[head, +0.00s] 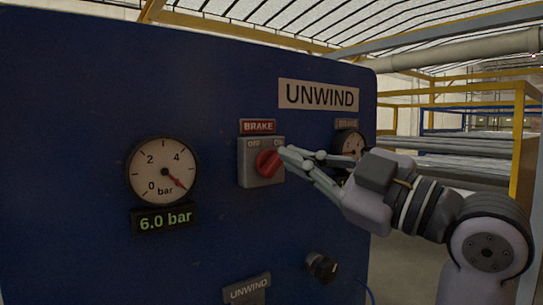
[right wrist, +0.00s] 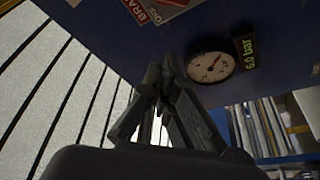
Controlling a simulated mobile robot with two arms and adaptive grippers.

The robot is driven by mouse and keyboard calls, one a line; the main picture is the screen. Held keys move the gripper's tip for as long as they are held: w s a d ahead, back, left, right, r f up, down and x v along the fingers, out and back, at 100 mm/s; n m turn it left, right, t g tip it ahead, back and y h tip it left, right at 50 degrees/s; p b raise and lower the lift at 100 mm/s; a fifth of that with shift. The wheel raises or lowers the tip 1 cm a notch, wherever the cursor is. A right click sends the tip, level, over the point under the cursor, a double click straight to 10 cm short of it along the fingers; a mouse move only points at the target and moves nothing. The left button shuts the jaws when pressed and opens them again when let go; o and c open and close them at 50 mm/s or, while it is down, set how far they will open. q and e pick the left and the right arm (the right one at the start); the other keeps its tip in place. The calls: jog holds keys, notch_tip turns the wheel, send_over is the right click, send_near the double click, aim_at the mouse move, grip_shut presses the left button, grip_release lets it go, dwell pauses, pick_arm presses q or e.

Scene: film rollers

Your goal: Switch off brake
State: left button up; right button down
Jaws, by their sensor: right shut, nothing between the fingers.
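The brake switch is a grey box (head: 247,176) with a red rotary knob (head: 268,163), on the blue panel below a red BRAKE label (head: 258,127). OFF is printed at its upper left and ON at its upper right. The knob seems to point up right, toward ON. My right gripper (head: 284,152) is shut and empty, its fingertips at the knob's right edge; I cannot tell whether they touch. In the right wrist view, its fingers (right wrist: 163,75) are together, and the BRAKE label (right wrist: 135,11) shows at the top edge. My left gripper is not in view.
A gauge (head: 161,168) and a 6.0 bar display (head: 165,219) sit left of the switch. A second gauge (head: 349,143) is partly behind my right gripper. A black knob (head: 321,267) sticks out lower down. Yellow railings (head: 519,140) stand at right.

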aim_at(274, 163)
jog(key=p+x, duration=0.4)
jog(key=x, duration=0.5)
jog(key=shift+r, duration=0.1)
jog(key=d+f, duration=0.1)
jog(key=w+d+f, duration=0.1)
jog(key=shift+d+f+p, duration=0.2)
jog(key=shift+f+p, duration=0.1)
jog(key=shift+p, duration=0.1)
jog(key=shift+d+f, duration=0.2)
jog(key=shift+d, duration=0.05)
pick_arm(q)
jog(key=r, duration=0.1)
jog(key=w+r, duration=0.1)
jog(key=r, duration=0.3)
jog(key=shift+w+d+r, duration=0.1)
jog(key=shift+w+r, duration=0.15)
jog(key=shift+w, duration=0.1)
pick_arm(e)
jog(key=shift+a, duration=0.2)
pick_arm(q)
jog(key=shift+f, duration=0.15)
pick_arm(e)
jog(key=shift+w+d+f, duration=0.1)
jog(key=shift+w, duration=0.1)
